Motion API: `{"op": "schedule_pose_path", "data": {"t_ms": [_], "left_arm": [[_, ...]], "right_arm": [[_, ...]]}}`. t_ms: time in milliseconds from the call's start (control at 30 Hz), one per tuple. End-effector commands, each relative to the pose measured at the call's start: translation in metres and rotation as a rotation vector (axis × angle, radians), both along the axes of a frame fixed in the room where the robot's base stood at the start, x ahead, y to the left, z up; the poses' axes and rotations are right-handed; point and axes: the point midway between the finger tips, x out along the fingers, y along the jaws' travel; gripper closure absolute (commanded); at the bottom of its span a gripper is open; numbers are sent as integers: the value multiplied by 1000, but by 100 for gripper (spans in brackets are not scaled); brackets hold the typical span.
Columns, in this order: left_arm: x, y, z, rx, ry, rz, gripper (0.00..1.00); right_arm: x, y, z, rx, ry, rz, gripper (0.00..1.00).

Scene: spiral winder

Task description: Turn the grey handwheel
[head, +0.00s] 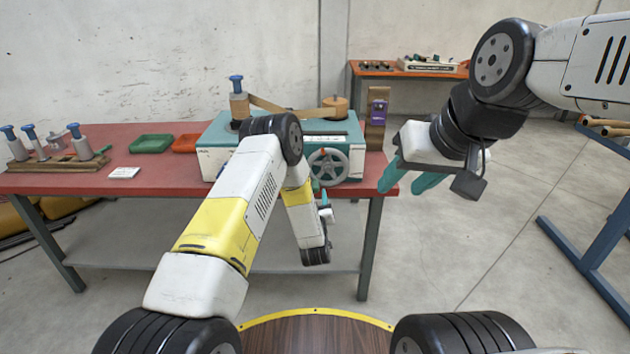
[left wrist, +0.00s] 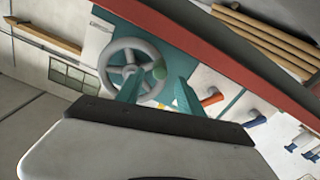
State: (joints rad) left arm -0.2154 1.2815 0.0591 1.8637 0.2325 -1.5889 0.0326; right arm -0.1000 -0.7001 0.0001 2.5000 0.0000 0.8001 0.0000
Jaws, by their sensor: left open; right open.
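The grey handwheel (head: 328,167) is a spoked wheel on the front of the teal and white winder (head: 220,158), near its right end. My right gripper (head: 408,184) is open and empty, right of the table and apart from the wheel.
The red table (head: 150,184) also carries a green tray (head: 151,143), an orange tray (head: 186,143) and a rack of blue-topped pieces (head: 60,165). A wooden stand (head: 376,133) is right of the winder. A blue frame (head: 590,235) stands far right; the floor between is clear.

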Motion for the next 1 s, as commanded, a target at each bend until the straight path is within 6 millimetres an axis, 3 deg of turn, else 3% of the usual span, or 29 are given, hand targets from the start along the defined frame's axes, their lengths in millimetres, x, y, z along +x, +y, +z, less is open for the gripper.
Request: {"op": "schedule_pose_path", "data": {"t_ms": [300,667,900,1000], "left_arm": [[46,0,0,0,0,0,56],[54,0,0,0,2,0,56],[54,0,0,0,2,0,99],[54,0,0,0,2,0,100]], "right_arm": [[0,0,0,0,0,0,56],[0,0,0,0,0,0,56],[0,0,0,0,0,0,56],[0,0,0,0,0,0,56]]}}
